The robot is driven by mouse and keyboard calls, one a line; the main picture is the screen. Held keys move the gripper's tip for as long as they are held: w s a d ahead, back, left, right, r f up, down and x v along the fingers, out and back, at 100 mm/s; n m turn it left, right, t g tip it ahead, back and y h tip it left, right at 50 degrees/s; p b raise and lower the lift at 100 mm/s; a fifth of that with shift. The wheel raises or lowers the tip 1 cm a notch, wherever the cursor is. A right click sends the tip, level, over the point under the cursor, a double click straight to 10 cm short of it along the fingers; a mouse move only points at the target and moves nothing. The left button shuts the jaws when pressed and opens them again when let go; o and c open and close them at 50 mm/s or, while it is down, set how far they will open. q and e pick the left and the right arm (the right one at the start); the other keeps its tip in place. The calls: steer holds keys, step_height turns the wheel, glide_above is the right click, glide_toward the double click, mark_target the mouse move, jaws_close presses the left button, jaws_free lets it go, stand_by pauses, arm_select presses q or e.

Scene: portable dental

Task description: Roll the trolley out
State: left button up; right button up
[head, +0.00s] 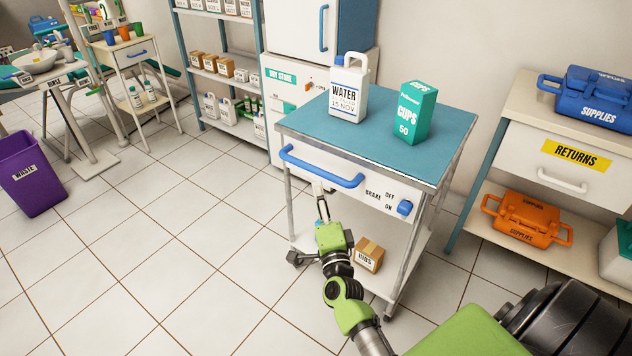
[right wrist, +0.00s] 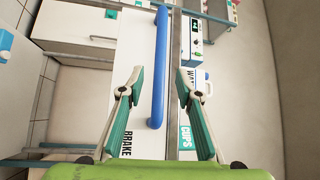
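The trolley (head: 445,150) has a blue top, a white front panel and a lower shelf. Its blue bar handle (head: 320,168) runs across the front, and it also shows in the right wrist view (right wrist: 158,70). A blue brake knob (head: 405,207) sits at the right of the panel beside OFF and ON labels; I cannot tell which it points at. My right gripper (head: 321,190) is just in front of and below the handle. In the right wrist view its fingers (right wrist: 158,84) are open, with the handle lined up between them; contact cannot be told. My left gripper is out of view.
A water jug (head: 348,90) and a cups box (head: 413,113) stand on the trolley top; a bibs box (head: 369,255) is on its lower shelf. A returns unit (head: 515,140) stands right, shelves (head: 228,80) behind left. The tiled floor in front and left is clear; a purple bin (head: 30,180) is far left.

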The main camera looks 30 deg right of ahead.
steer(key=shift+v, duration=1.5)
steer(key=shift+w, duration=0.1)
